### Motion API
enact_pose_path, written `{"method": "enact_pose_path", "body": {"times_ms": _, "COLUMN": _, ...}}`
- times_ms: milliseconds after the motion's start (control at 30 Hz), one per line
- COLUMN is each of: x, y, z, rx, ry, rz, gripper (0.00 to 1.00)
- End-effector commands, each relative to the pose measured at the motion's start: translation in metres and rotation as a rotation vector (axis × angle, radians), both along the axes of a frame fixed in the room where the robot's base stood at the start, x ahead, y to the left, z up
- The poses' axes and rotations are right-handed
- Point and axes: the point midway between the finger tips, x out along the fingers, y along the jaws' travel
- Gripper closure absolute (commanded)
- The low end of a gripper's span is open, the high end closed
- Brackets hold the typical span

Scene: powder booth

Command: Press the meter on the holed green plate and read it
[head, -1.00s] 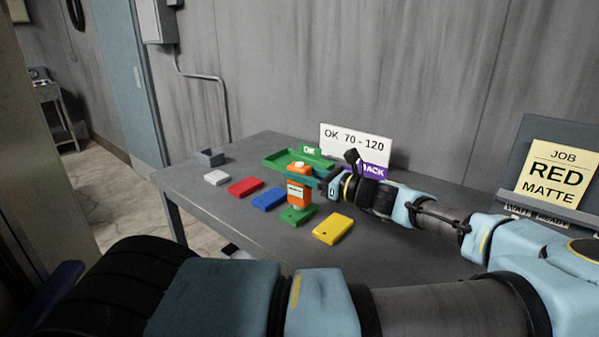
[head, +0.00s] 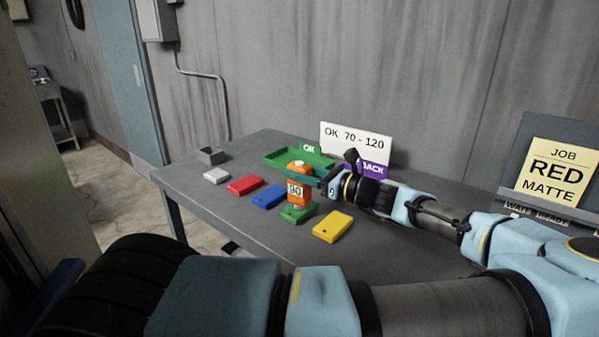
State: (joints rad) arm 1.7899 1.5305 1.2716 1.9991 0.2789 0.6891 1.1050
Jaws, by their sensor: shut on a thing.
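An orange meter (head: 300,173) stands upright in the middle of the table group, its display reading 90. My gripper (head: 314,181) is shut on the orange meter, reaching in from the right. The meter's lower end is on the green plate (head: 297,215) and appears to touch it. The plate's hole cannot be made out under the meter.
White (head: 216,175), red (head: 244,185), blue (head: 268,196) and yellow (head: 333,226) plates lie around on the grey table (head: 206,200). A green OK tray (head: 285,158), a small grey box (head: 210,156), an "OK 70 - 120" sign (head: 355,141) and a purple tray (head: 374,169) stand behind. A "JOB RED MATTE" card (head: 556,172) is at right.

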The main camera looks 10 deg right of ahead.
Motion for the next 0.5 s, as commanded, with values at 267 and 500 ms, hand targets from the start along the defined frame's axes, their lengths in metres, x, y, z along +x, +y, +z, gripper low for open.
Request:
{"method": "enact_pose_path", "body": {"times_ms": 267, "x": 0.0, "y": 0.0, "z": -0.001, "rx": -0.001, "ry": 0.002, "rz": 0.0, "gripper": 1.0}}
{"method": "enact_pose_path", "body": {"times_ms": 500, "x": 0.0, "y": 0.0, "z": 0.012, "rx": -0.002, "ry": 0.001, "rz": 0.0, "gripper": 1.0}}
